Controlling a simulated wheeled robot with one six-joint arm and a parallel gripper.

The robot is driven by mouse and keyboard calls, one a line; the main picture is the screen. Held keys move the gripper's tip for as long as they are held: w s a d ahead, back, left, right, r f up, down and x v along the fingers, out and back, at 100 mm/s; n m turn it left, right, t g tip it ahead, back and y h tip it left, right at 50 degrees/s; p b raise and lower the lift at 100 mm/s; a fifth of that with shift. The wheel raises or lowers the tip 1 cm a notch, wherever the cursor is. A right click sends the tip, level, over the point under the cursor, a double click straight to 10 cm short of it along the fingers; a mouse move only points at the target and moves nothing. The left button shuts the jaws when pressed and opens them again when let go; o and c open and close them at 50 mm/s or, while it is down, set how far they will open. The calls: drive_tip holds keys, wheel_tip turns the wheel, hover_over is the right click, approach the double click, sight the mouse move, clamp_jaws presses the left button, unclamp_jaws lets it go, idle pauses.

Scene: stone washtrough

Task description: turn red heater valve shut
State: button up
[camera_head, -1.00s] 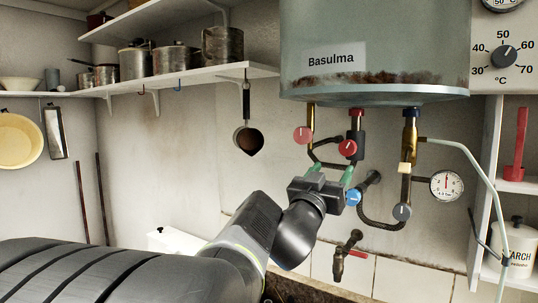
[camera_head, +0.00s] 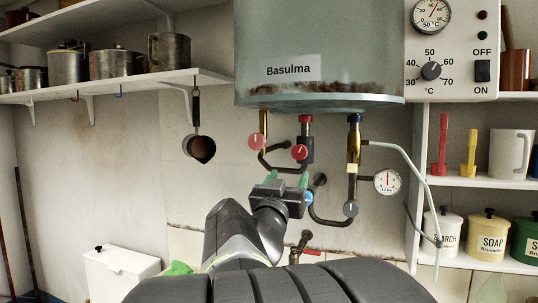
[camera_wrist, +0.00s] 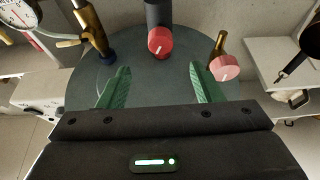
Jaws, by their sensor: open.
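Two round red knobs hang on pipes under the heater tank. The deeper red knob (camera_head: 299,152) is on the dark middle pipe; the paler red knob (camera_head: 260,142) is on the brass pipe to its left. Each carries a small light mark. My gripper (camera_head: 288,178) is open and empty just below them, green fingers pointing up. In the wrist view, the deeper red knob (camera_wrist: 161,41) shows beyond and between my fingertips (camera_wrist: 158,75), apparently untouched. The paler knob (camera_wrist: 224,68) is beside the right finger. I cannot tell which knob is the heater valve.
The tank (camera_head: 320,50) hangs above. A blue knob (camera_head: 308,198) is partly hidden beside my gripper. A grey knob (camera_head: 350,209) and a gauge (camera_head: 387,181) are to the right. A tap (camera_head: 299,246) is below. A ladle (camera_head: 201,148) hangs at left.

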sight(299, 156)
drive_tip(key=p+x, duration=0.1)
drive_tip(key=x, duration=1.1)
drive_tip(key=shift+w+d+f+p, duration=0.15)
drive_tip(key=shift+w+f+p, duration=0.05)
drive_tip(key=shift+p, duration=0.2)
drive_tip(key=shift+w+r, duration=0.25)
drive_tip(key=shift+r, duration=0.05)
drive_tip(key=c, duration=1)
